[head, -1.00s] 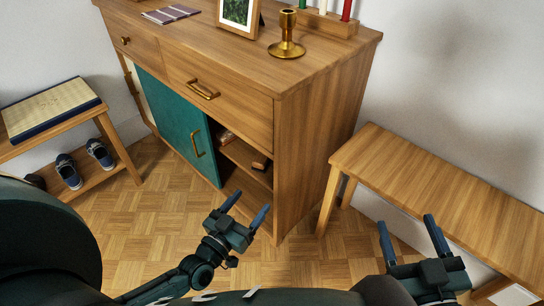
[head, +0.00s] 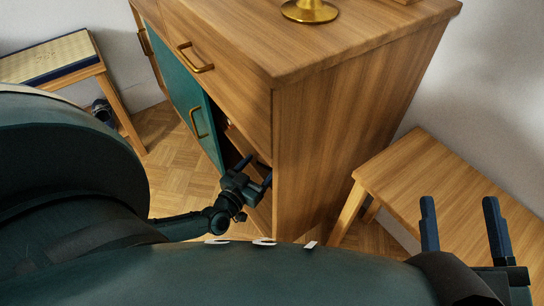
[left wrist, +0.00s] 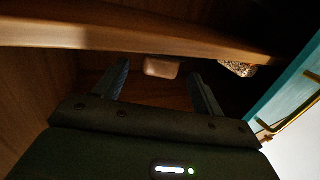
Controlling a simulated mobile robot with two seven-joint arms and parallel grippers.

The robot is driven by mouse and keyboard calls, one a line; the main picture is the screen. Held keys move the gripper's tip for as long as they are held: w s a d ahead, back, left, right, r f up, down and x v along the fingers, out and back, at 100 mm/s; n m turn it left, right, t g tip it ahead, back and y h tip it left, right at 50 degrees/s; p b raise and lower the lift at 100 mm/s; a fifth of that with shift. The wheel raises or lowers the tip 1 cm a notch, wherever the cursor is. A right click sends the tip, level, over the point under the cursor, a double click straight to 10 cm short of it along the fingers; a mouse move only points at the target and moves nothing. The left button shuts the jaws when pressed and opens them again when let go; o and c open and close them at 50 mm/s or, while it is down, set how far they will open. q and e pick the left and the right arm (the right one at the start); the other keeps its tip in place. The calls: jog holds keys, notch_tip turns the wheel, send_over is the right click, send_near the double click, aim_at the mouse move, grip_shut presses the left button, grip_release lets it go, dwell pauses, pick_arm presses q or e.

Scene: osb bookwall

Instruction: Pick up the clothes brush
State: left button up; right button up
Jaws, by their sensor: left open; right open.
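A small brown rounded block (left wrist: 161,67), likely the clothes brush, lies on the cabinet shelf (left wrist: 130,37) in the left wrist view, which appears upside down. It shows between the fingers of my left gripper (left wrist: 158,72), beyond their tips, and no contact is visible. In the head view my left gripper (head: 256,170) is open at the cabinet's open compartment, and it hides the block there. My right gripper (head: 459,205) is open and empty above the bench at the right.
The teal sliding door (head: 196,105) covers the cabinet's left part; it is close beside the left gripper (left wrist: 287,85). A speckled object (left wrist: 238,68) lies near it on the shelf. The wooden bench (head: 440,175) stands right of the cabinet. A brass candlestick (head: 310,11) stands on top.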

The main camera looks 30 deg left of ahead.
pick_arm(q)
jog(key=w+b, duration=0.2)
jog(key=w, duration=0.4)
jog(key=shift+f+b, duration=0.1)
jog(key=shift+b, duration=0.25)
jog(key=shift+w, duration=0.45)
pick_arm(e)
jog(key=r+n+y, duration=0.1)
jog(key=r+n+t+y, duration=0.1)
jog(key=w+r+n+y, duration=0.1)
jog(key=r, duration=0.1)
jog(key=shift+d+n, duration=0.25)
jog(key=shift+n, duration=0.05)
pick_arm(q)
jog(key=shift+c, duration=0.6)
jog(key=c, duration=1)
jog(key=shift+o, duration=0.2)
jog(key=shift+r, duration=0.25)
pick_arm(e)
jog(key=shift+r, duration=0.15)
